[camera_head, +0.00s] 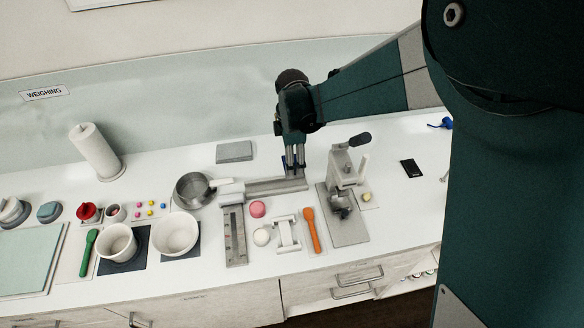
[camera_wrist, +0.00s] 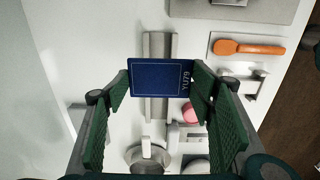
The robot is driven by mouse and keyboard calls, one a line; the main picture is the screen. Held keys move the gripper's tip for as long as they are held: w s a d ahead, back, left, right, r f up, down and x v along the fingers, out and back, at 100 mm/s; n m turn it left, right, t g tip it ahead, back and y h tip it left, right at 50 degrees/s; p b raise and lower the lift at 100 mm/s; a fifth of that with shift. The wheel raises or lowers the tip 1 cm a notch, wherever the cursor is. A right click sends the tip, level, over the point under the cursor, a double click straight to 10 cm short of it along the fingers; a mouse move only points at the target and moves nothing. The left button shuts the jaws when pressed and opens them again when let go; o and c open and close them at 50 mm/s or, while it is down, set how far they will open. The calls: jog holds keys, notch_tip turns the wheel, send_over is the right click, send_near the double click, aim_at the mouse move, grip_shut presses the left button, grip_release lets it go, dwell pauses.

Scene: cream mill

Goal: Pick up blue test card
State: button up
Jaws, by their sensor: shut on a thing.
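The blue test card (camera_wrist: 158,82), dark blue with a pale border and the mark YU79 at its right end, sits between the two green finger pads in the wrist view. My gripper (camera_head: 294,164) is shut on the card and is over the back part of the white counter. In the head view only a small dark blue patch of the card shows by the fingertips. Behind the card in the wrist view is a long grey metal bar (camera_wrist: 155,112). The gap between the card and the counter is hard to judge.
A metal press (camera_head: 344,190) stands right of my gripper. A steel pan (camera_head: 192,190), a pink ball (camera_head: 258,209) and an orange spoon (camera_head: 310,229) are nearby in front. A grey slab (camera_head: 234,152) lies behind left. A black card (camera_head: 411,168) lies at right, with bare counter around it.

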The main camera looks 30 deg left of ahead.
jog(key=shift+r, duration=0.7)
